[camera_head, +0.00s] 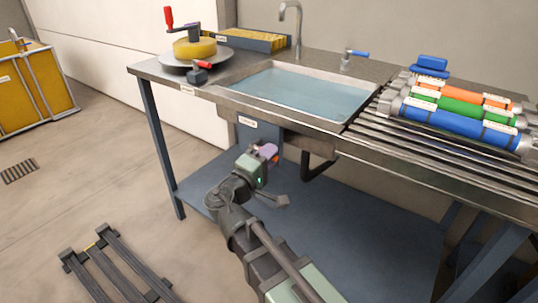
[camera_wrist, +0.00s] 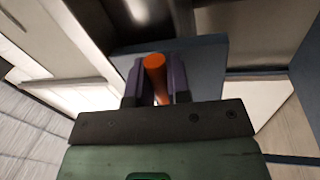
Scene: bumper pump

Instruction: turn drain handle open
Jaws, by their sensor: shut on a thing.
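The drain handle shows as an orange rod (camera_wrist: 155,68) between the purple fingers of my gripper (camera_wrist: 156,82) in the wrist view. The gripper is shut on it. In the head view my gripper (camera_head: 267,152) is below the front edge of the sink (camera_head: 300,92), in front of a blue-grey panel (camera_head: 262,138) with a white label. Only a small orange bit of the handle shows there beside the fingers. The handle's pivot and most of its length are hidden by the gripper, so I cannot tell how far it is turned.
The sink basin holds blue water, with a tap (camera_head: 298,30) behind it. Orange, green and blue cylinders (camera_head: 455,123) lie on the slatted rack at right. A dark bent pipe (camera_head: 318,168) hangs right of my gripper above the lower shelf (camera_head: 345,225). A dark frame (camera_head: 115,265) lies on the floor.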

